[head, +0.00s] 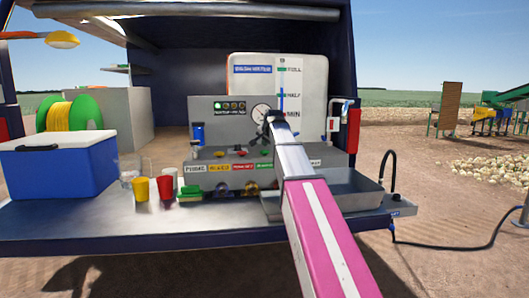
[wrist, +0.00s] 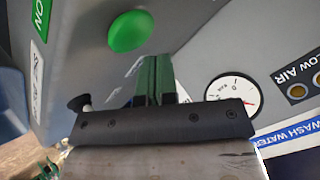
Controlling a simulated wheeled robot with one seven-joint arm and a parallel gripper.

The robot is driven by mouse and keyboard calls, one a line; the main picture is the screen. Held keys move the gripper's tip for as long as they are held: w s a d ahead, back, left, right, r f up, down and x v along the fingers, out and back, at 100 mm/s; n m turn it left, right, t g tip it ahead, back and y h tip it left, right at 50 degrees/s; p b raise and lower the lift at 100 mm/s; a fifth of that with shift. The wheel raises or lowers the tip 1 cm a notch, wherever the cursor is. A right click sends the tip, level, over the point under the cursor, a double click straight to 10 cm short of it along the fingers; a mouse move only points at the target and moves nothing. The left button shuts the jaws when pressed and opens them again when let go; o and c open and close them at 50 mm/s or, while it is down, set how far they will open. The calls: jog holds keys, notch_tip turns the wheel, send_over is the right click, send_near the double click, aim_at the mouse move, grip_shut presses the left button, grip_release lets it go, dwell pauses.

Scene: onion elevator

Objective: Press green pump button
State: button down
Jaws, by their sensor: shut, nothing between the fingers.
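The green pump button (wrist: 130,30) is a round green dome on a grey panel face in the wrist view, beside a green label (wrist: 40,15) reading "ON". My gripper's fingers (wrist: 153,75) are shut with nothing between them. Their tips lie below the button in the picture, apart from it by a visible gap. In the head view my gripper (head: 273,120) is at the pump panel, in front of the gauge's right side. The panel's lower box (head: 225,178) carries labels including "PRIME" and "BLEED"; my arm hides part of its right end.
A pressure gauge (wrist: 232,97) stands close to the fingers. A water tank (head: 305,85) with level marks is behind. A blue cooler (head: 60,170), yellow cup (head: 140,190) and red cup (head: 166,187) stand to the left. A metal basin (head: 352,190) is at the right.

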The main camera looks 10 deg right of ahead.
jog(key=shift+r, duration=2.5)
